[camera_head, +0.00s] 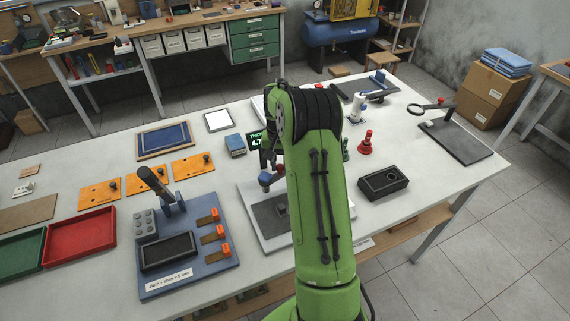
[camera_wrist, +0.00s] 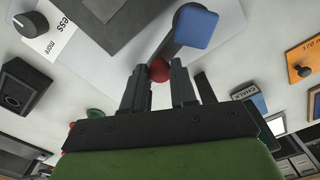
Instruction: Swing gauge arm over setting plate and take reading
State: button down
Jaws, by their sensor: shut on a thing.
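The gauge's pale base (camera_head: 251,196) stands on the table, with a dark grey square plate (camera_head: 268,212) on it; the plate also shows in the wrist view (camera_wrist: 112,12). The dark gauge arm (camera_wrist: 168,48) carries a blue block (camera_wrist: 196,27); the block also shows in the head view (camera_head: 265,179). In the wrist view the block appears beside the dark plate. My gripper (camera_wrist: 158,84) is shut on a red ball knob (camera_wrist: 158,71) at the arm's near end.
A blue fixture board (camera_head: 188,270) stands left of the gauge. A black box (camera_head: 383,183), a red piece (camera_head: 365,143) and a magnifier stand (camera_head: 455,138) are to the right. A blue chalk box (camera_head: 235,145) is behind. Red (camera_head: 80,236) and green trays lie far left.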

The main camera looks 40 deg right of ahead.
jog(key=shift+w+d+r+m+p, duration=0.1)
jog(key=shift+w+d+m+p, duration=0.1)
jog(key=shift+w+m, duration=0.5)
jog(key=shift+w+d+f+m+p, duration=0.1)
jog(key=shift+w+m+p, duration=0.2)
jog(key=shift+m, duration=0.75)
jog(key=shift+w+d+r+m+p, duration=0.1)
jog(key=shift+w+m+p, duration=0.05)
jog(key=shift+w+m, duration=0.6)
jog(key=shift+s, duration=0.1)
jog(key=c, duration=0.9)
grip_release()
notch_tip(320, 180, up, 16)
jog(key=shift+f+p, duration=0.15)
jog(key=shift+p, duration=0.95)
